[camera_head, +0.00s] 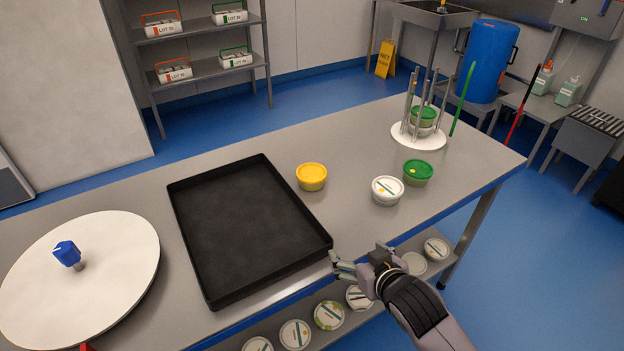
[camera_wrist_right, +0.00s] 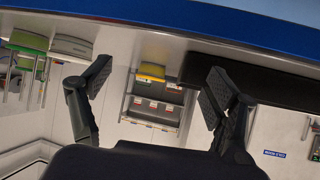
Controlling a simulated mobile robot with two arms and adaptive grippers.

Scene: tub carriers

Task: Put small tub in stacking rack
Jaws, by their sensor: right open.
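The stacking rack (camera_head: 419,142) has a white round base with upright metal rods at the table's far right end. A green-lidded tub (camera_head: 424,115) sits between its rods, with a pale tub seemingly beneath it. On the table in front stand a green-lidded tub (camera_head: 418,172), a white-lidded tub (camera_head: 387,189) and a yellow tub (camera_head: 312,176). My right gripper (camera_head: 359,257) is open at the table's front edge, apart from these tubs. In the right wrist view, its fingers (camera_wrist_right: 158,88) are spread with nothing between them. My left gripper is not in view.
A black tray (camera_head: 318,246) lies left of the tubs. A white disc (camera_head: 145,245) with a blue knob is farther left. Several tubs stand on the lower shelf (camera_head: 385,304). A green stick (camera_head: 463,98) and blue barrel (camera_head: 487,62) are behind the rack.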

